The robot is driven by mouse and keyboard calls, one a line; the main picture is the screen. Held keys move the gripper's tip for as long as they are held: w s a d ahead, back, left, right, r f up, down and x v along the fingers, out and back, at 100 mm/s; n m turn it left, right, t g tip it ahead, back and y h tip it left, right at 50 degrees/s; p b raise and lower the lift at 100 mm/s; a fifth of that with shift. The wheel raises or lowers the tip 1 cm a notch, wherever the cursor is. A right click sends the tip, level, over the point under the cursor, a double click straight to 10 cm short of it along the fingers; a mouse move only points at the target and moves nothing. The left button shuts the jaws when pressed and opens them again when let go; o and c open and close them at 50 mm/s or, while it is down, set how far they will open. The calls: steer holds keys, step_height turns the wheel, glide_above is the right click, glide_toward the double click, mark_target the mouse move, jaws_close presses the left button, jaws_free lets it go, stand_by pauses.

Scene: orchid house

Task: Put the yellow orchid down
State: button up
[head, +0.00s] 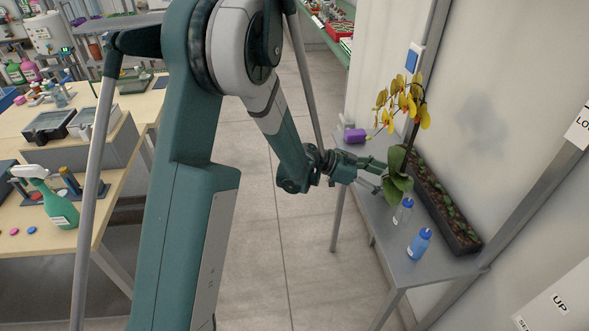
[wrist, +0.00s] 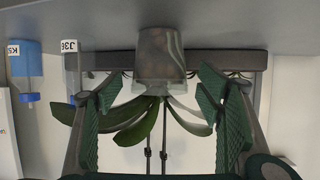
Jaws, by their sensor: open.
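The yellow orchid (head: 399,105) stands upright on the narrow grey side table (head: 425,268), with yellow blooms above broad green leaves. My gripper (head: 378,172) reaches the orchid from the left at leaf height. In the wrist view my gripper (wrist: 160,92) is open, one green-padded finger on each side of the plant, with clear gaps beside the pot. The pot is mostly hidden in the head view.
A long dark planter (head: 445,205) lies along the wall behind the orchid. A clear bottle with a blue cap (head: 402,213) and a blue bottle (head: 419,243) stand in front of it. A purple block (head: 354,136) sits at the table's far end. The near table end is clear.

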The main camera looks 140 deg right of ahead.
steer(key=p+v, duration=0.2)
steer(key=v, duration=0.9)
stand_by(0.3)
steer(key=o, duration=0.6)
steer(key=shift+c, duration=0.2)
steer(key=shift+s, duration=0.1)
steer(key=s+a+f+m+t+y, duration=0.1)
steer(key=s+a+m+y, duration=0.1)
steer(key=s+a+y, duration=0.2)
steer(key=shift+s+f+m+y+p, duration=0.2)
steer(key=shift+s+m+y+p, duration=0.25)
steer(key=shift+y, duration=0.45)
steer(key=shift+s, duration=0.15)
steer(key=shift+b+x, duration=0.35)
steer(key=shift+x, duration=0.9)
